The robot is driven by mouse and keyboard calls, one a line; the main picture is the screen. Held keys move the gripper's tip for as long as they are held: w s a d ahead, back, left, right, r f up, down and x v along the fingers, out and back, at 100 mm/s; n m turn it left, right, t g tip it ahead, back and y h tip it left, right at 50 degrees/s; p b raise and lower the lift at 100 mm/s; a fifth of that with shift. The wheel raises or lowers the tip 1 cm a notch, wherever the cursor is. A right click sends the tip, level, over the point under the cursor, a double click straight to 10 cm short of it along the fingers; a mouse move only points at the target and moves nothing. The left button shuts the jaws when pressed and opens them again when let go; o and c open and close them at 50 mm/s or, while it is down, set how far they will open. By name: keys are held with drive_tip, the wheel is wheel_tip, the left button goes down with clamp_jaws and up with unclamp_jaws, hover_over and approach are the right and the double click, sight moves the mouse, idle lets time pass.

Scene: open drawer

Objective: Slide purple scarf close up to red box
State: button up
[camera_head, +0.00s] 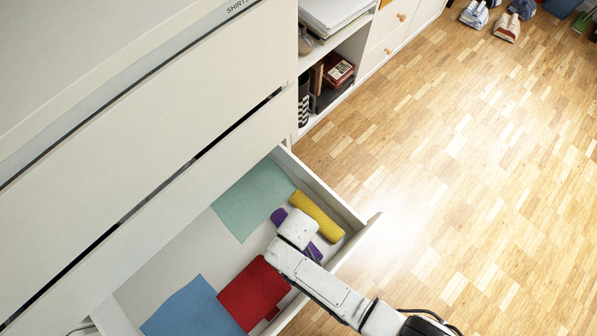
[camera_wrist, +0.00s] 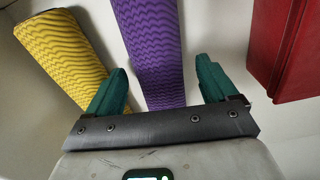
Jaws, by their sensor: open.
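The purple scarf (camera_wrist: 157,50) is a long rolled shape with a wavy pattern, lying in the open drawer. In the head view the scarf (camera_head: 279,216) is partly hidden behind my arm. My gripper (camera_wrist: 160,88) is open, its green fingers on either side of the scarf, with visible gaps to it. I cannot tell how far above the scarf they are. The red box (camera_wrist: 285,50) is to the right in the wrist view, apart from the scarf and from my right finger. In the head view the red box (camera_head: 253,292) lies below and left of the scarf.
A yellow roll (camera_head: 317,216) lies beside the scarf, away from the red box, and it is near my left finger in the wrist view (camera_wrist: 62,50). A green cloth (camera_head: 252,198) and a blue cloth (camera_head: 192,312) lie in the drawer (camera_head: 172,262). Bare drawer floor shows between scarf and box.

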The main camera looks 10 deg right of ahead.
drive_tip(key=shift+f, duration=0.15)
drive_tip(key=shift+c, duration=0.5)
drive_tip(key=c, duration=1.1)
